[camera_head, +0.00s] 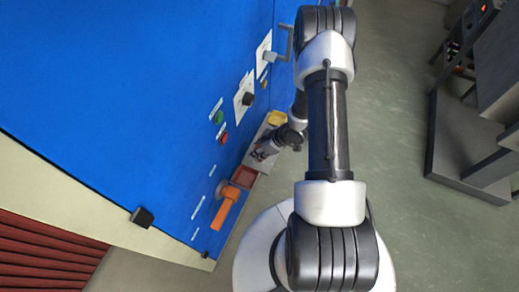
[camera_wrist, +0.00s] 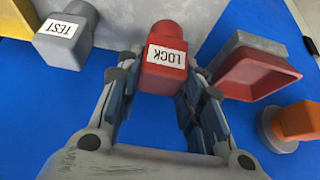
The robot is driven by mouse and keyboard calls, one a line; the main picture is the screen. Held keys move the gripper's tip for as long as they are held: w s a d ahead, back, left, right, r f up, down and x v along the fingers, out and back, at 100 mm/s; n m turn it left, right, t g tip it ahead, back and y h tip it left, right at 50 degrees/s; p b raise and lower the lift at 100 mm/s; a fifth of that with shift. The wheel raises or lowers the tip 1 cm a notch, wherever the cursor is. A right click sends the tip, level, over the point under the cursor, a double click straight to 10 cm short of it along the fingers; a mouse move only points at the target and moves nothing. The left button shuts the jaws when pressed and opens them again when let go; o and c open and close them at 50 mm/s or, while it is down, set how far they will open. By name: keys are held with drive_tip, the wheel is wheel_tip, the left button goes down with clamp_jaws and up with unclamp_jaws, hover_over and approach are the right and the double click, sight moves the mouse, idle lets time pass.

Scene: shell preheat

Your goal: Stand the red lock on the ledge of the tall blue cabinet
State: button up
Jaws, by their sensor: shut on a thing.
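The red lock (camera_wrist: 166,82), with a white LOCK label that reads upside down, is between the fingers of my gripper (camera_wrist: 165,68) in the wrist view. The gripper is shut on it. The grey ledge (camera_wrist: 214,14) of the blue cabinet (camera_head: 150,90) runs behind the lock's far end; I cannot tell whether the lock touches it. In the head view my gripper (camera_head: 266,149) is close against the cabinet at the ledge, and the lock is too small to make out there.
A grey TEST block (camera_wrist: 66,28) stands left of the lock, with a yellow piece (camera_wrist: 14,20) beyond it. To the right are a red tray-like holder (camera_wrist: 258,76) and an orange handle (camera_head: 225,208). Green and red buttons (camera_head: 224,138) are on the cabinet face.

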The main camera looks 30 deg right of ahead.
drive_tip(key=shift+f, duration=0.1)
drive_tip(key=o, duration=1.1)
